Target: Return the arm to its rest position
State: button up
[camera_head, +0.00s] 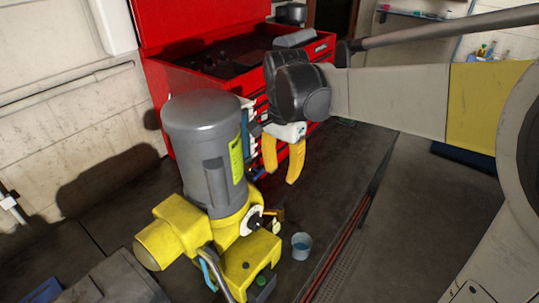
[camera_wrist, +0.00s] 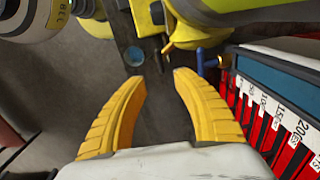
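My gripper (camera_head: 283,160) hangs from my arm, fingers pointing down, in front of the red tool chest and just right of a grey and yellow motor (camera_head: 205,140). Its two yellow fingers are spread apart with nothing between them. In the wrist view the gripper (camera_wrist: 160,82) shows the same open fingers over the dark bench top. The motor stands upright on its yellow base and carries a yellow-green label. Part of the yellow motor body (camera_wrist: 195,32) shows at the top of the wrist view. The gripper appears apart from the motor.
A red tool chest (camera_head: 160,75) with an open lid stands behind the motor. A small blue cup (camera_head: 301,246) sits on the dark bench (camera_head: 335,185) right of the motor base. Labelled drawers (camera_wrist: 285,120) lie close right in the wrist view. Open floor (camera_head: 420,210) lies right.

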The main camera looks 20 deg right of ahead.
dwell(0.4)
jog(key=s+f+n+t+b, duration=0.7)
jog(key=s+f+n+b, duration=0.1)
jog(key=s+n, duration=0.3)
jog(key=shift+s+f+b, duration=0.35)
jog(key=shift+s+f, duration=0.4)
jog(key=shift+s, duration=0.15)
